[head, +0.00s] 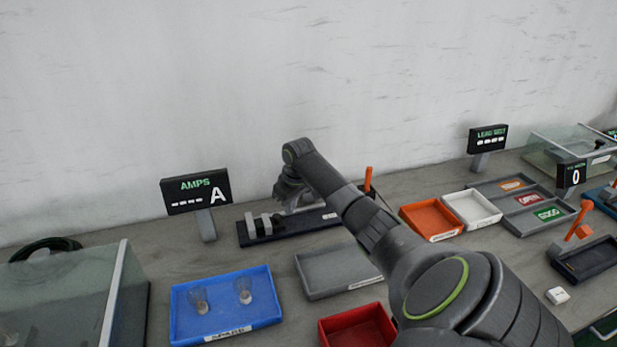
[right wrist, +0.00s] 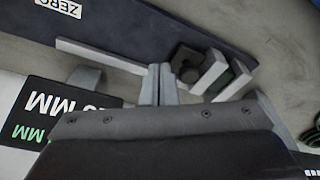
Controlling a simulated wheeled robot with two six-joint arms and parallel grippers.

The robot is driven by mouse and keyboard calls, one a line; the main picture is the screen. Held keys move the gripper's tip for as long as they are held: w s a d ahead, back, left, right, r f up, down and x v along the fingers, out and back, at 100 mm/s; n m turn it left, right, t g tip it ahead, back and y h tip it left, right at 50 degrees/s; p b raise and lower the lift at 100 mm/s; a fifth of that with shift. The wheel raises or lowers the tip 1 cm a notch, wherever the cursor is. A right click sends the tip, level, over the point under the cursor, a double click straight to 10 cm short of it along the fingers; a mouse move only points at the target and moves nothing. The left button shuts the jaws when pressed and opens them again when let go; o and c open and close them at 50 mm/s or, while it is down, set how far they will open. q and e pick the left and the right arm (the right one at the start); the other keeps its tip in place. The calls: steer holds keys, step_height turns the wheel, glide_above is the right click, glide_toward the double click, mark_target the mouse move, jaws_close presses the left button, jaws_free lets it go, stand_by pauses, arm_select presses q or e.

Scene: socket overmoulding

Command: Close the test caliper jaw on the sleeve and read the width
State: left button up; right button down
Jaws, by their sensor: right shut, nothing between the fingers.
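The test caliper stands on a dark base (head: 310,226) by the wall; its base also shows in the right wrist view (right wrist: 130,22) with a ZERO label. Two grey jaw blocks (right wrist: 213,72) stand at one end of a pale rail (right wrist: 100,56), beside a dark block with a round recess (right wrist: 186,60). Something dark sits between the grey blocks; I cannot tell whether it is the sleeve. My right gripper (right wrist: 158,72) is shut and empty, its fingertips over the rail, close beside the dark block. Contact is unclear. My left gripper is not in view.
A black MM readout (right wrist: 65,112) is partly cut off in the wrist view. The AMPS display (head: 196,192) stands left of the caliper. A blue tray (head: 225,325) with two clear pieces, a grey tray (head: 335,270) and a red bin (head: 358,327) lie in front. An orange lever (head: 368,178) rises at right.

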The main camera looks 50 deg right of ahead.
mark_target(290, 223)
steer(key=shift+f, duration=0.15)
stand_by(0.5)
steer(key=shift+f, duration=1.45)
steer(key=shift+w+a, duration=0.1)
steer(key=shift+a, duration=0.1)
steer(key=shift+w+a, duration=0.1)
steer(key=shift+a, duration=0.1)
steer(key=shift+a, duration=0.1)
steer(key=shift+d+r+p, duration=0.1)
steer(key=shift+d+p, duration=0.2)
steer(key=shift+p, duration=0.15)
steer(key=shift+s+d, duration=0.2)
steer(key=shift+d, duration=0.05)
